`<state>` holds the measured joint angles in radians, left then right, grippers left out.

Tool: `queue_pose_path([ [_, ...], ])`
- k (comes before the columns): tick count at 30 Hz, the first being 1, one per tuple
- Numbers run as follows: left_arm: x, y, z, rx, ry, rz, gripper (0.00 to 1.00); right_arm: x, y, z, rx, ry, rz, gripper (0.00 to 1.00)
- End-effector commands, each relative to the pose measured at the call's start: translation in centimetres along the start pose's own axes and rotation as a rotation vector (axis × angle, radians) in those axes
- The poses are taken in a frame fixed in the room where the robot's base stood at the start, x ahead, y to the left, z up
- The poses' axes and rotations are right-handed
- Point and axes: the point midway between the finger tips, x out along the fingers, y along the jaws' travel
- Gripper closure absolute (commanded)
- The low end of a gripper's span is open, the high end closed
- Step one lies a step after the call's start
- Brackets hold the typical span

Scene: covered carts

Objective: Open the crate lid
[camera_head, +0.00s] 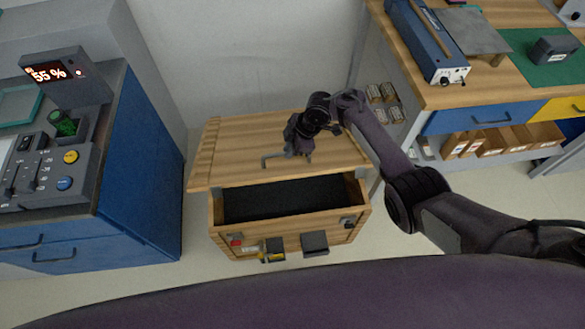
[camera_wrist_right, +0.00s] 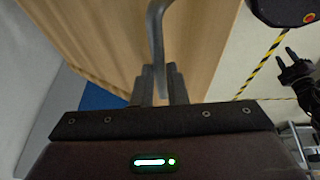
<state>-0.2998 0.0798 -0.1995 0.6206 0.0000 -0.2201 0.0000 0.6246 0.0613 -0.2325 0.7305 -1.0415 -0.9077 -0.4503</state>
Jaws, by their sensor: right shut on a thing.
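The wooden crate (camera_head: 290,226) stands on the floor in the middle of the head view. Its wooden lid (camera_head: 235,140) is raised and tilted back, and the dark interior (camera_head: 285,198) shows through the front gap. A grey bar handle (camera_head: 272,160) is on the lid; it also shows in the right wrist view (camera_wrist_right: 156,35). My right gripper (camera_head: 302,150) is shut on the handle, with its fingers either side of the bar in the wrist view (camera_wrist_right: 160,85). My left gripper (camera_wrist_right: 292,62) shows small at the right of the wrist view, its fingers apart and empty.
A blue cabinet with a control panel (camera_head: 45,165) stands to the left of the crate. A workbench (camera_head: 480,85) with blue and yellow drawers stands to the right. A wall (camera_head: 250,60) is behind the crate. Small boxes sit on the bench's lower shelf (camera_head: 490,148).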

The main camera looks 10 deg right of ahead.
Motion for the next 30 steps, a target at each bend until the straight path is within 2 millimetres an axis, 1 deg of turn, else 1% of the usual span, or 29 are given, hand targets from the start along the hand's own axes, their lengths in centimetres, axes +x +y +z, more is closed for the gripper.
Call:
queue_pose_path([
  [1, 0.0, 0.0, 0.0, 0.0, 0.0, 0.0, 0.64, -1.3, 1.7, -0.4, 0.007, 0.002, 0.022, 1.0],
  [6, 0.2, 0.0, 0.0, 0.0, 0.0, 0.0, 0.64, -3.2, 3.8, -1.2, 0.009, 0.003, 0.022, 1.0],
  [9, 0.3, 0.0, 0.0, 0.0, 0.0, 0.0, 0.64, -3.9, 4.6, -1.5, 0.008, 0.003, 0.02, 1.0],
  [15, 0.4, 0.0, 0.0, 0.0, 0.0, 0.0, 0.64, -4.5, 5.3, -1.7, 0.008, 0.002, 0.018, 1.0],
  [26, 0.4, 0.0, 0.0, 0.001, 0.0, 0.0, 0.64, -4.4, 5.3, -1.6, 0.008, 0.002, 0.015, 1.0],
  [27, 0.4, 0.0, 0.1, 0.001, 0.0, 0.0, 0.64, -4.4, 5.3, -1.6, 0.008, 0.002, 0.015, 0.85],
  [30, 0.4, 0.1, 0.3, 0.001, -0.003, 0.001, 0.64, -4.4, 5.3, -1.6, 0.009, 0.001, 0.015, 0.72],
])
